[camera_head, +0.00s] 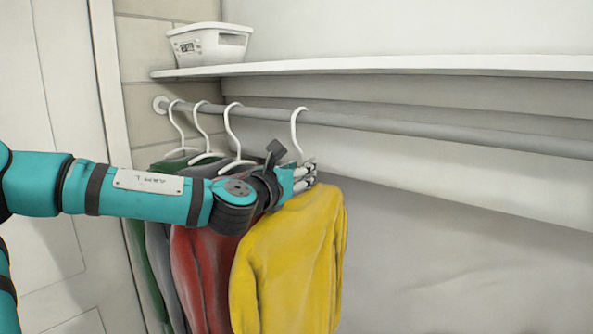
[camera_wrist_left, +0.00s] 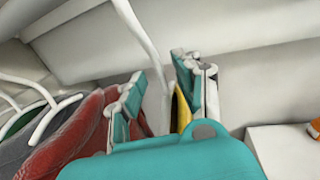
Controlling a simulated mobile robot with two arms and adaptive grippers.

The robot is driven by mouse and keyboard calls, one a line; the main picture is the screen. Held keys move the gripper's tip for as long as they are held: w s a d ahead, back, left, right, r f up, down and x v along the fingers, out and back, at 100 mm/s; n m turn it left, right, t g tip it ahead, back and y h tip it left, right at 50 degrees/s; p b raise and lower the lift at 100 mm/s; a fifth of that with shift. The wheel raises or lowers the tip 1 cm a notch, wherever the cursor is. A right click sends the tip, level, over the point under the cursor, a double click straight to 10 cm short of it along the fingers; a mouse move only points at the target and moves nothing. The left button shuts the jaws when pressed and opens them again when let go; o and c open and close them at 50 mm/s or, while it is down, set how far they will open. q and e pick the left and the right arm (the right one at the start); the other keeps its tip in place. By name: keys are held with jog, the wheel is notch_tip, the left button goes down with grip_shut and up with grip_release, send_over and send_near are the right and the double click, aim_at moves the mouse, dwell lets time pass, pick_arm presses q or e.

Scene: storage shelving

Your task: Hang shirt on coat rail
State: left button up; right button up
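The yellow shirt (camera_head: 290,262) is on a white hanger (camera_head: 297,131), whose hook sits at the grey coat rail (camera_head: 400,127). It hangs to the right of the other clothes. My left gripper (camera_head: 308,177) is at the hanger's neck, just above the shirt's collar. In the left wrist view, the fingers of my left gripper (camera_wrist_left: 158,92) stand apart on either side of the white hanger stem (camera_wrist_left: 143,35). A sliver of yellow cloth (camera_wrist_left: 183,110) shows by the right finger. The wrist hides the shirt's left shoulder. My right gripper is not in view.
A red shirt (camera_head: 195,275), a grey one (camera_head: 160,255) and a green one (camera_head: 138,245) hang close together on the left. A white shelf (camera_head: 400,65) with a white basket (camera_head: 210,45) runs above the rail. The rail is clear to the right.

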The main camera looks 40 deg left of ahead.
pick_arm(q)
jog(key=shift+s, duration=0.15)
jog(key=s+d, duration=0.1)
jog(key=s, duration=1)
jog(key=shift+s+d, duration=0.2)
jog(key=shift+s, duration=0.15)
